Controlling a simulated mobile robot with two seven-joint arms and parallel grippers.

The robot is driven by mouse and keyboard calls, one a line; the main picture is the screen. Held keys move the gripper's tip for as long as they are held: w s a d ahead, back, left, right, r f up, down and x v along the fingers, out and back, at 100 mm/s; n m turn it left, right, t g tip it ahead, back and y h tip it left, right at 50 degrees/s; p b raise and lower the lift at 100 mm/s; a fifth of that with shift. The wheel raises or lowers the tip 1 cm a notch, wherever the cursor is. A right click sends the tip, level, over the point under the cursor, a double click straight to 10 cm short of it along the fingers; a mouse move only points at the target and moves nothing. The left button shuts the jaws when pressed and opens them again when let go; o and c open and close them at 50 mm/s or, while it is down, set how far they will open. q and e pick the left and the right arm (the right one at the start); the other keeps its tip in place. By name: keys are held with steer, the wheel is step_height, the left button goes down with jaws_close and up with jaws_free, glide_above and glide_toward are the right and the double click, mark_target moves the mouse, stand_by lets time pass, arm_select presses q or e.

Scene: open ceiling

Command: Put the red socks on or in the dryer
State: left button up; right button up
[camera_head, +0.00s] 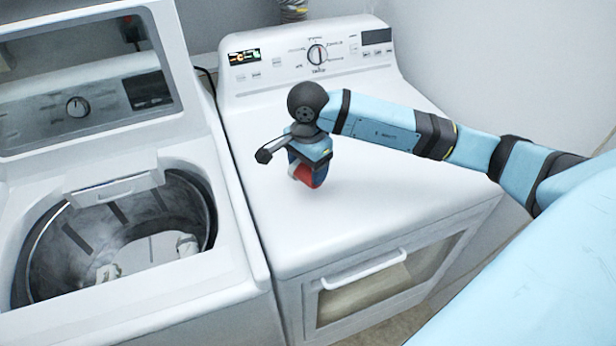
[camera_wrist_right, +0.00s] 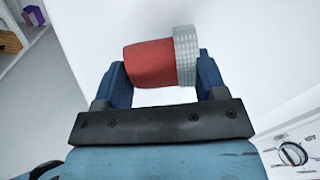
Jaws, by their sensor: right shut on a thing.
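The red socks (camera_wrist_right: 150,62) show in the right wrist view as a red roll with a grey ribbed end, lying between the two blue fingers. My right gripper (camera_wrist_right: 160,80) is shut on them. In the head view the red (camera_head: 303,174) shows only in part below my right gripper (camera_head: 312,172), which points down over the white top of the dryer (camera_head: 390,185). I cannot tell whether the socks touch the dryer top. The dryer's front door, with a handle and a window, is closed. My left gripper is not in view.
A top-loading washer (camera_head: 245,300) stands to the left with its lid (camera_head: 168,40) raised and several pale items in its drum. The dryer's control panel (camera_head: 290,62) rises at the back. The dryer top around my gripper is clear.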

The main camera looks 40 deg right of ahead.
mark_target(308, 180)
step_height(308, 180, down, 4)
steer(key=shift+f, duration=0.2)
steer(key=shift+f, duration=0.1)
steer(key=o, duration=0.5)
steer(key=shift+f, duration=0.1)
steer(key=o, duration=0.4)
steer(key=shift+o, duration=0.2)
steer(key=shift+r, duration=0.2)
